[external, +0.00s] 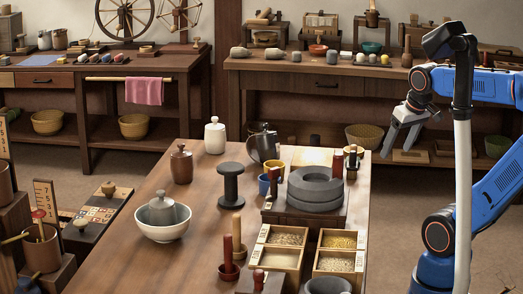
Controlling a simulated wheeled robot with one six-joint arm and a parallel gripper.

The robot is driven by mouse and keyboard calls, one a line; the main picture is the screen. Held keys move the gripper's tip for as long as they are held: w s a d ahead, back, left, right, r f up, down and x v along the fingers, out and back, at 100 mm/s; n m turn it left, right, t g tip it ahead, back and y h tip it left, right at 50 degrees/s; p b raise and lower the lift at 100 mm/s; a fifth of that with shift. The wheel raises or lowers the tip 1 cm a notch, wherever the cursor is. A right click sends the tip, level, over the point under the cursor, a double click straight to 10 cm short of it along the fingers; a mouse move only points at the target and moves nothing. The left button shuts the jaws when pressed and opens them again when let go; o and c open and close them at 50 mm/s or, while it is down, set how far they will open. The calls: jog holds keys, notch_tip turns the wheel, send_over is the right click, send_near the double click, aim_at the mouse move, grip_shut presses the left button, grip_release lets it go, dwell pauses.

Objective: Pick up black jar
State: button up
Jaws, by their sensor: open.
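No plainly black lidded jar stands out. A dark grey pitcher-like vessel (263,146) with a handle stands at the back of the wooden table. A black spool-shaped piece (231,186) stands upright near the table's middle. A dark rounded object (327,286) is cut off by the bottom edge; I cannot tell what it is. A brown lidded jar (181,165) and a white lidded jar (215,136) stand to the left of the pitcher. My gripper (399,150) is open, empty and pointing down, right of the table and apart from everything on it.
A stone quern (316,189), yellow and blue cups (264,184) and grain boxes (284,238) crowd the table's right side. A white bowl (163,226) holding a grey lidded piece (162,208) sits at left. The table's left-front area is bare. Shelved benches line the wall.

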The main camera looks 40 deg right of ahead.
jog(key=w+a+r+g, duration=0.1)
jog(key=w+a+r, duration=0.5)
jog(key=w+r, duration=0.25)
notch_tip(320, 180, up, 12)
jog(key=r+m+g, duration=0.1)
jog(key=m+g, duration=0.1)
jog(key=g, duration=0.1)
send_over(267, 127)
jog(key=f, duration=1.2)
jog(key=shift+s+f, duration=0.15)
jog(key=shift+s, duration=0.25)
jog(key=shift+w+f, duration=0.2)
jog(key=shift+f, duration=1.2)
jog(key=shift+w+f, duration=0.15)
jog(key=shift+f, duration=1.2)
